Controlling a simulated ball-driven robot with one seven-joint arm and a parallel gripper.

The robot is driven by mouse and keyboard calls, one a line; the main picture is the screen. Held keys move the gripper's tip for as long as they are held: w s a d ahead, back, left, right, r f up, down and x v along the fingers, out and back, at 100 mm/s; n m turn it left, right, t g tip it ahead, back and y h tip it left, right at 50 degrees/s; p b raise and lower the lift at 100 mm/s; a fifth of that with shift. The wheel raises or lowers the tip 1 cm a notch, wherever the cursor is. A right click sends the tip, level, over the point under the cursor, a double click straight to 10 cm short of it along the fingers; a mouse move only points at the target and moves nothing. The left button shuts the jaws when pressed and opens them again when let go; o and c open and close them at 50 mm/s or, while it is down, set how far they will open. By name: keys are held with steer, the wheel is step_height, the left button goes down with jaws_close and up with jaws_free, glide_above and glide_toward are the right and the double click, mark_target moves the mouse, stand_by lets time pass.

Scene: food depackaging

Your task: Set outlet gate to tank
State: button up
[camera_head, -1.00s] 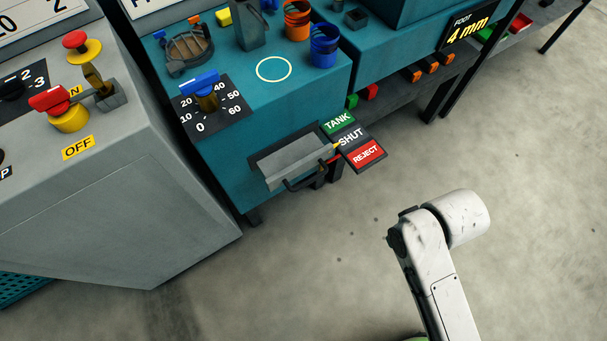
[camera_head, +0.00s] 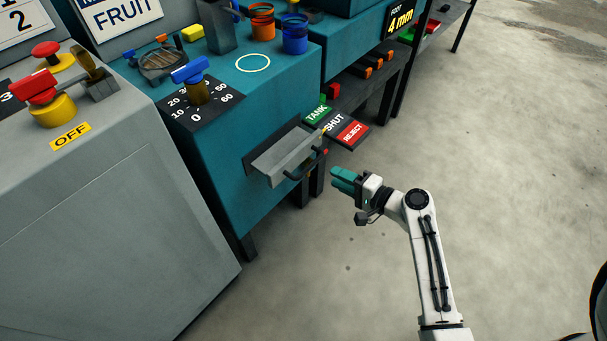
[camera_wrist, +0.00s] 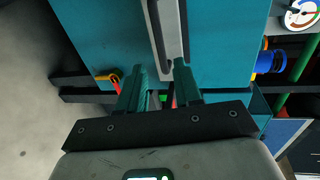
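The outlet gate (camera_head: 285,157) is a grey chute on the front of the teal machine, with a black handle (camera_head: 303,170) along its lower edge. Beside it is a label plate with green TANK (camera_head: 316,113), black SHUT (camera_head: 334,124) and red REJECT (camera_head: 352,132). A small yellow pointer (camera_head: 324,131) at the gate's right end is by SHUT. My gripper (camera_head: 340,178) has teal fingers and is right of and below the handle, apart from it in the head view. In the wrist view the fingers (camera_wrist: 161,74) are spread, with the grey chute (camera_wrist: 173,30) and black handle beyond them.
A grey cabinet (camera_head: 130,220) with red-yellow switches stands at left. A blue dial knob (camera_head: 190,72) and cups are on the machine top. Dark table legs (camera_head: 388,95) stand behind the label plate. The concrete floor (camera_head: 500,150) at right is open.

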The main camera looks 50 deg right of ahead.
mark_target(312, 164)
steer(key=w, duration=0.3)
steer(key=w+f, duration=0.1)
steer(key=w, duration=0.2)
steer(key=w+f, duration=0.1)
steer(key=w, duration=0.2)
steer(key=shift+w+a+b, duration=0.25)
steer(key=shift+w+b, duration=0.05)
steer(key=shift+w, duration=0.05)
jaws_close()
